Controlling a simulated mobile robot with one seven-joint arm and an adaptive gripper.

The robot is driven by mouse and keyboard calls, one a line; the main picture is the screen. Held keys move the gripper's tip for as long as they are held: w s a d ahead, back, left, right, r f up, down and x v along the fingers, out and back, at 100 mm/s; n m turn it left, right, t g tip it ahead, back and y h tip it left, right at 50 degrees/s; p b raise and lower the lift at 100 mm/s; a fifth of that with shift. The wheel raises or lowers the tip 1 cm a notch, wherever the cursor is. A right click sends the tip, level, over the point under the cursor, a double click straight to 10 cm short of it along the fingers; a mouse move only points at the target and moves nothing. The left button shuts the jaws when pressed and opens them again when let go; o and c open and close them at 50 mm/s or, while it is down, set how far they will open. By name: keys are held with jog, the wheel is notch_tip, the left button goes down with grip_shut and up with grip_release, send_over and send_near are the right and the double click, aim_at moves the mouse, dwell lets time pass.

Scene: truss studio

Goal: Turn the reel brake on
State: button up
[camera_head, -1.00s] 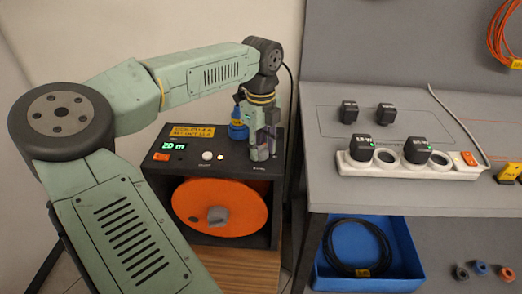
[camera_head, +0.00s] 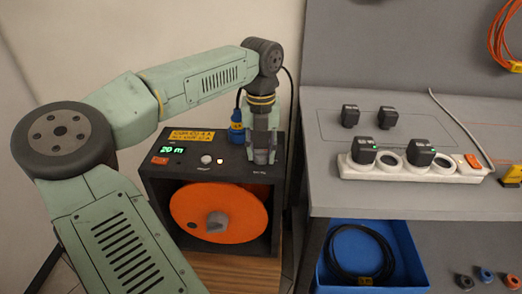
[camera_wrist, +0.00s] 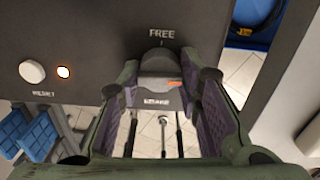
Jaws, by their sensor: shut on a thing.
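The reel box (camera_head: 152,182) is a dark case with an orange reel (camera_head: 190,212) in its front opening. My gripper (camera_head: 262,157) is at the right end of its top panel. In the wrist view, my gripper (camera_wrist: 168,80) has its two fingers around the dark rounded brake knob (camera_wrist: 158,60) and is shut on it. The word FREE with a small tick is printed just above the knob. A small orange mark and a label, likely BRAKE, show below it between the fingers. The knob itself is hidden by my gripper in the head view.
A white RESET button (camera_wrist: 32,71) and a lit lamp (camera_wrist: 63,72) sit left of the knob. A green 20 m display (camera_head: 171,150) and a blue plug (camera_head: 237,127) are on the box. A bench with a white power strip (camera_head: 405,171) stands to the right.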

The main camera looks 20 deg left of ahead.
aim_at(261, 150)
jog(key=shift+m, duration=0.5)
jog(key=o, duration=1.1)
jog(key=shift+o, duration=0.2)
notch_tip(261, 150, up, 12)
